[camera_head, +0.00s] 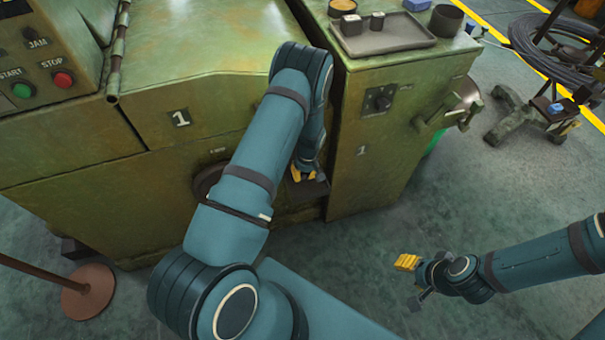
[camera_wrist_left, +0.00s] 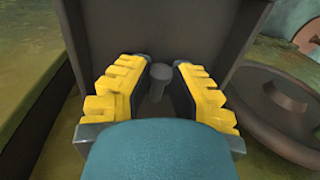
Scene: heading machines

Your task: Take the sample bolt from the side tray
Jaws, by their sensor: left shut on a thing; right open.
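My left gripper (camera_head: 305,174) reaches down to the front of the green machine, at a small dark tray (camera_head: 316,188) beside the round fitting. In the left wrist view, my left gripper (camera_wrist_left: 159,90) has its yellow fingers on either side of a small grey bolt (camera_wrist_left: 157,74) and is shut on it. The bolt's head shows between the fingertips; its lower part is hidden. The dark tray (camera_wrist_left: 184,30) lies behind and around the bolt. In the head view the bolt cannot be made out. My right gripper (camera_head: 411,279) is open and empty over the floor at the right.
The green machine (camera_head: 90,190) fills the left and middle. A round dark fitting (camera_wrist_left: 285,110) is close beside the tray. A grey tray (camera_head: 395,36) with small blocks is on the cabinet top. A wire coil (camera_head: 560,45) stands far right. Floor at lower right is clear.

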